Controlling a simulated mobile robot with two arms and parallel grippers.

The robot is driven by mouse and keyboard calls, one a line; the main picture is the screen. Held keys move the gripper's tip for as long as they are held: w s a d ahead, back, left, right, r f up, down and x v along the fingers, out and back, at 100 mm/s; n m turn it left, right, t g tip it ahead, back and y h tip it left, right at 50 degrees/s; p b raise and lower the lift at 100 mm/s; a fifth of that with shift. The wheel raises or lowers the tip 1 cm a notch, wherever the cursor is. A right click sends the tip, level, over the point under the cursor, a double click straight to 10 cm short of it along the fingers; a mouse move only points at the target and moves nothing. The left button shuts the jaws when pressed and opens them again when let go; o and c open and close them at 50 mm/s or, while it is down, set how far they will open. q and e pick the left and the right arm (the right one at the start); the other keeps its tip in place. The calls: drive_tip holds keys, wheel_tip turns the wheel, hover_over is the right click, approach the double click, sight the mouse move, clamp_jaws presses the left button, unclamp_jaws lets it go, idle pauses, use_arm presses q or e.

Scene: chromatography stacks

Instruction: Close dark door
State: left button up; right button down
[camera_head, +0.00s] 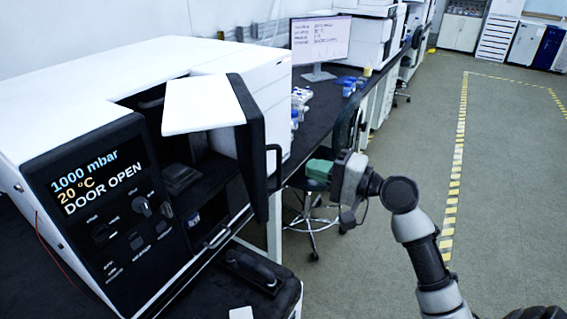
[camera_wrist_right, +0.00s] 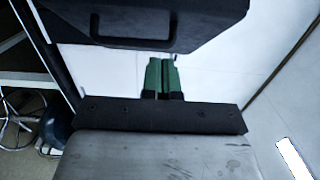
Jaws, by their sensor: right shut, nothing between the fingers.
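The dark door (camera_head: 256,146) of the white oven-like machine (camera_head: 100,88) stands swung open toward the right, with a black bar handle on its outer face. The machine's panel (camera_head: 98,195) reads "1000 mbar, 20 °C, DOOR OPEN". My right gripper (camera_head: 318,170) is to the right of the door, its green fingertips pointing at the door's handle side and apparently apart from it. In the right wrist view the green fingers (camera_wrist_right: 162,75) are together and empty, with the dark door (camera_wrist_right: 145,22) and its handle above them in the picture. My left gripper is not in view.
A dark bench (camera_head: 318,122) with a monitor (camera_head: 320,40) and small blue-capped items runs behind the door. An office chair (camera_head: 314,205) stands below it. A black-topped unit (camera_head: 272,292) sits under the machine's front. The floor to the right is clear.

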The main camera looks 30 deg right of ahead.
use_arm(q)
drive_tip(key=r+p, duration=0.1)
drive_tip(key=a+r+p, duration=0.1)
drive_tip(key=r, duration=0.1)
use_arm(e)
drive_tip(key=w+a, duration=0.3)
drive_tip(key=a, duration=0.3)
drive_tip(key=shift+w, duration=0.3)
drive_tip(key=shift+a, duration=0.1)
